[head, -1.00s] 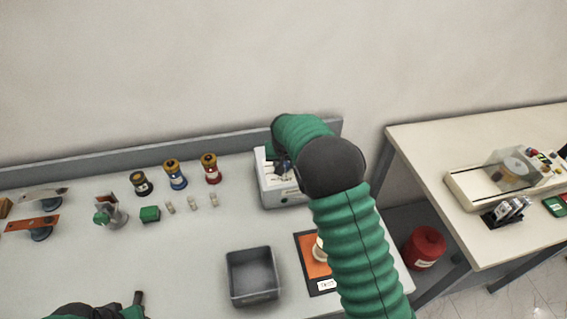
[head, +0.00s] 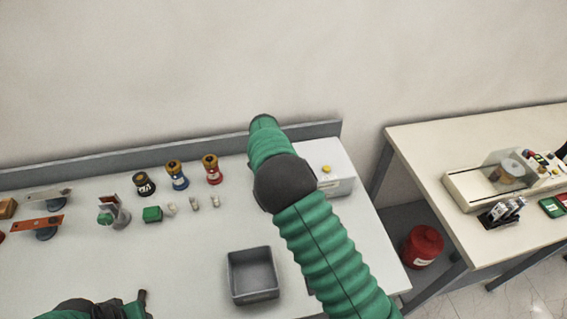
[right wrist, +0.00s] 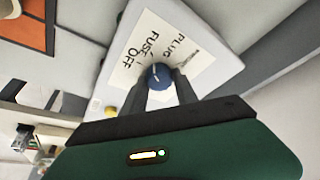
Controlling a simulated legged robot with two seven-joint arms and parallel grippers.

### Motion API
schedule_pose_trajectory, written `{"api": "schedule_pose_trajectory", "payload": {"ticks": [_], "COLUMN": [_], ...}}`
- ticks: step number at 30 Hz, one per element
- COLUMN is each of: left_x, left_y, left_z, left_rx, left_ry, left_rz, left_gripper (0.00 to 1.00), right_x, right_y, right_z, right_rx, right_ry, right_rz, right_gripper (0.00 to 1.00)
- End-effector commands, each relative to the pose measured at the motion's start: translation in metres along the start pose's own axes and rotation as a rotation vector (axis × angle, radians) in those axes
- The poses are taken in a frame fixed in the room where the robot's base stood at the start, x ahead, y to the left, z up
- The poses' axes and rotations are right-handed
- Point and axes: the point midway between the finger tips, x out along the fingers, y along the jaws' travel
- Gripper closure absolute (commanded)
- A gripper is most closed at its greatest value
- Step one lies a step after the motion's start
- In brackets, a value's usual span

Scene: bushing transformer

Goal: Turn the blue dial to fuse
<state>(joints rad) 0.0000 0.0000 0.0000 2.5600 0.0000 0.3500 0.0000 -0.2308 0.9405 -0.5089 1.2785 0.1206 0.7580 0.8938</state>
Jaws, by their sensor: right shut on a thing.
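The blue dial (right wrist: 158,73) sits on a white label plate on the light grey box (head: 337,160). The plate reads PLUG, FUSE and OFF, with FUSE in the middle. A small pale mark shows on the dial's face, but I cannot tell surely which word it points at. My right gripper (right wrist: 161,84) is shut on the dial, one dark finger on each side. In the head view my right arm hides this gripper and the dial. My left gripper (head: 141,297) is at the bottom left, far from the box; its jaws are unclear.
A yellow button (head: 327,169) is on the box near the dial. A grey bin (head: 253,294) stands in front. Black, blue (head: 177,176) and red (head: 212,171) bushings and small parts stand to the left. A second table (head: 480,170) is to the right.

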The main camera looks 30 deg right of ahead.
Motion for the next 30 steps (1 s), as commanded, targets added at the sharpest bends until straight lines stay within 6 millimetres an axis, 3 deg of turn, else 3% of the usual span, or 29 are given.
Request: {"api": "schedule_pose_trajectory", "payload": {"ticks": [22,23,27,30], "left_x": [-0.0028,-0.0028,-0.0028,-0.0027], "left_y": [0.0000,0.0000,0.0000,0.0000], "left_z": [-0.0007,-0.0007,-0.0006,-0.0006], "left_rx": [0.000,0.000,0.000,0.000], "left_ry": [0.000,0.000,0.000,0.000], "left_rz": [0.000,0.000,0.000,0.000], "left_gripper": [0.64,0.64,0.64,0.64], "right_x": [-0.0023,-0.0023,-0.0015,-0.0009], "right_y": [-0.0034,-0.0034,-0.0027,-0.0024], "right_z": [-0.0018,-0.0018,-0.0013,-0.0011], "right_rx": [0.091,0.091,0.091,0.091], "right_ry": [0.004,0.004,0.003,0.002], "right_rz": [0.030,0.030,0.032,0.034], "right_gripper": [1.00,0.61,0.43,0.43]}}
